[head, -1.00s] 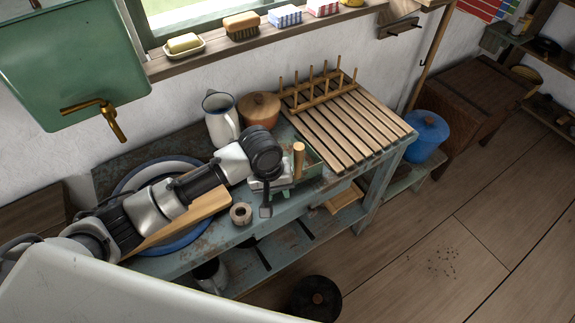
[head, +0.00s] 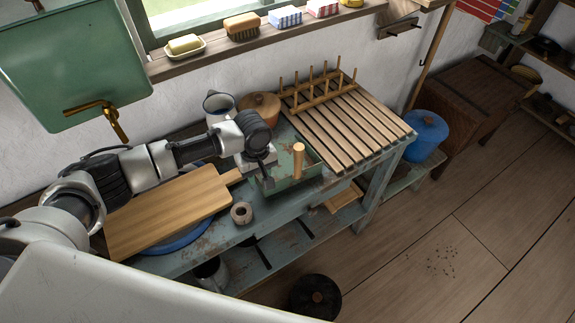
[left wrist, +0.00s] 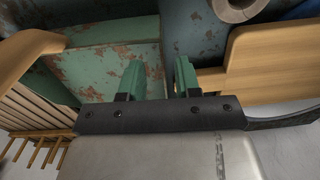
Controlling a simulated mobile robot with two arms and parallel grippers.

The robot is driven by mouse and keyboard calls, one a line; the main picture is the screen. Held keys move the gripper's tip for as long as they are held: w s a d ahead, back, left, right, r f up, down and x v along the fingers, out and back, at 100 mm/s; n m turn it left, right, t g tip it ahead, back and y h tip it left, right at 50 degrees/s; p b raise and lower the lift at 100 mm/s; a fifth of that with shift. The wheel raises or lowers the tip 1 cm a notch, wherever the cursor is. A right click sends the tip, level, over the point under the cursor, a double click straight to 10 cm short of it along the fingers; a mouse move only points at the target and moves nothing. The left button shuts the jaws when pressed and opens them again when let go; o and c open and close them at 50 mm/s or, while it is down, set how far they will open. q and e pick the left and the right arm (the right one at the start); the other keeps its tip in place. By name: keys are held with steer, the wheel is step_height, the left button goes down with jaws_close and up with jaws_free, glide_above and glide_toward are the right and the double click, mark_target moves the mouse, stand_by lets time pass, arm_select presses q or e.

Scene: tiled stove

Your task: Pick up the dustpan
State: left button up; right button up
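The dustpan (head: 305,172) is a worn green metal pan with an upright wooden handle (head: 299,160). It rests on the blue-grey bench beside the slatted rack. My left gripper (head: 268,180) is at the pan's left side, fingers pointing down, and partly covers it. In the left wrist view the fingers (left wrist: 158,80) stand apart, with the pan (left wrist: 115,68) on the left and behind the left finger. I cannot tell whether a finger touches the pan. My right gripper is in neither view.
A cutting board (head: 165,210) lies over a blue plate left of the gripper. A small ring-shaped roll (head: 241,212) sits at the bench front. A white jug (head: 217,104) and orange-brown pot (head: 262,104) stand behind. The slatted rack (head: 350,125) is right of the dustpan.

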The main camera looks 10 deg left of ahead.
mark_target(258, 181)
arm_select(q)
steer(key=shift+a+f, duration=0.2)
steer(key=shift+f, duration=1.6)
steer(key=shift+s, duration=0.1)
jaws_close()
steer(key=shift+r, duration=0.1)
steer(key=shift+r, duration=0.45)
steer(key=shift+s+d+r+b, duration=0.15)
steer(key=shift+s+d+r, duration=0.05)
steer(key=shift+r, duration=0.4)
steer(key=shift+s+d+r+b, duration=0.15)
steer(key=shift+d+r, duration=0.05)
steer(key=shift+r, duration=0.4)
steer(key=s+d+b, duration=0.2)
steer(key=s+d, duration=1)
